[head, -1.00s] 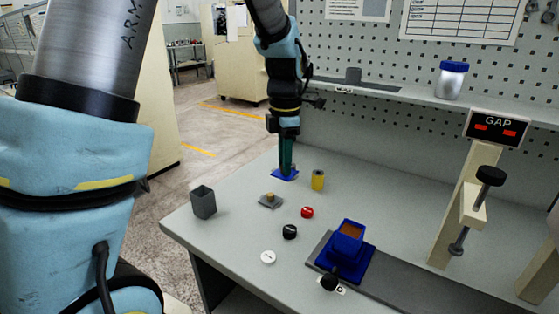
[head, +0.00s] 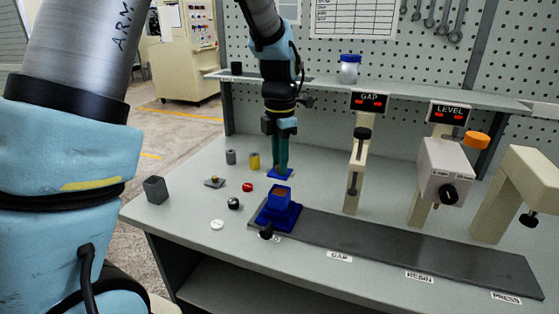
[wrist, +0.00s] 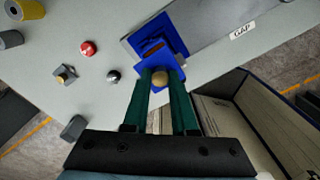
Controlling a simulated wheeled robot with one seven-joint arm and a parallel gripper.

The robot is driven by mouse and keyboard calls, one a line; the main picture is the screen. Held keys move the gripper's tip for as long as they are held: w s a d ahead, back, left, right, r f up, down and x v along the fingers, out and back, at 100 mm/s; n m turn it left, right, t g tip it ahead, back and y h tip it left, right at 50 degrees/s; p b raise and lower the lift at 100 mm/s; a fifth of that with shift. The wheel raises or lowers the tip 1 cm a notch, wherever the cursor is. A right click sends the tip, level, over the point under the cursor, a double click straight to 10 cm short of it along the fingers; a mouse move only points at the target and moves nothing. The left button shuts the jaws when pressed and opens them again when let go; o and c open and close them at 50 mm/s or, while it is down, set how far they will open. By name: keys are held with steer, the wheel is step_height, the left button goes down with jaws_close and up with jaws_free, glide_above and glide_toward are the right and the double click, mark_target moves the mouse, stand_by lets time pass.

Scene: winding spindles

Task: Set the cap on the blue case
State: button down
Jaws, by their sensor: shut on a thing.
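The cap (head: 279,174) is a flat blue square with a small tan knob on top. My gripper (head: 281,163) is shut on the cap's knob, and its green fingers point down. The blue case (head: 279,201) is an open-topped box with a brown inside, in a wider blue base (head: 290,217) at the left end of the dark rail. The cap shows just above and behind the case, apart from it. In the wrist view the knob (wrist: 160,78) sits between the fingertips, and the case (wrist: 150,44) lies just beyond, partly hidden by the cap.
Left of the case are a red piece (head: 247,187), a black one (head: 233,203), a white disc (head: 217,225), a yellow cylinder (head: 254,160), a knobbed grey plate (head: 214,182) and a grey box (head: 155,190). The GAP post (head: 353,180) stands right, behind the rail (head: 400,250).

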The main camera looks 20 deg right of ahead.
mark_target(279, 178)
steer(key=shift+f+b, duration=1.5)
steer(key=shift+f, duration=0.5)
steer(key=shift+p, duration=0.5)
steer(key=shift+w+f, duration=0.1)
steer(key=shift+f, duration=0.5)
stand_by(1.1)
steer(key=c, duration=0.6)
jaws_free()
steer(key=shift+c, duration=0.2)
step_height(279, 178, up, 11)
steer(key=shift+f+b, duration=0.1)
steer(key=shift+b, duration=1.15)
